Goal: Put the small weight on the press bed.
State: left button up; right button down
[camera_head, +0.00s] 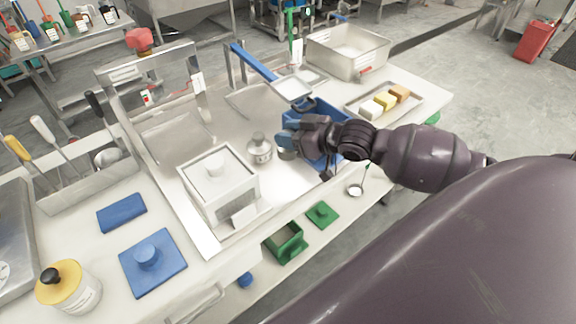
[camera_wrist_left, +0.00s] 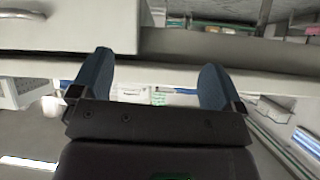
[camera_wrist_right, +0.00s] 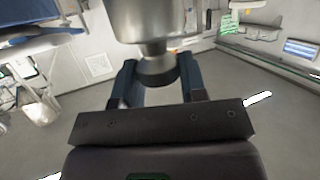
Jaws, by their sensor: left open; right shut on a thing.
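My right gripper (camera_head: 288,140) is shut on a small grey weight (camera_head: 287,154), whose lower part shows below the fingers in the head view. In the right wrist view the gripper (camera_wrist_right: 155,85) has a dark rounded part between its fingers, under a large metal body. A larger metal weight (camera_head: 259,150) with a knob stands upright just left of the gripper. A press-like device with a blue lever (camera_head: 254,63) and a pale plate (camera_head: 292,90) stands behind; I cannot tell its bed clearly. My left gripper (camera_wrist_left: 158,85) is open and empty in the left wrist view.
A white box (camera_head: 218,190) stands left of the larger weight. A blue bin (camera_head: 322,122) lies behind my right gripper. A tray with coloured blocks (camera_head: 383,102) and a metal tub (camera_head: 347,50) are at the back right. A raised metal frame (camera_head: 150,75) stands at left.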

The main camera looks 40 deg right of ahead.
aim_at(289, 152)
notch_tip(289, 152, down, 6)
jog(key=shift+b, duration=0.4)
notch_tip(289, 152, down, 4)
jog(key=shift+f+b, duration=0.1)
jog(key=shift+b, duration=0.25)
jog(key=shift+w+f, duration=0.1)
jog(key=c, duration=0.7)
grip_release()
jog(key=shift+f, duration=0.1)
pick_arm(q)
jog(key=shift+f, duration=0.9)
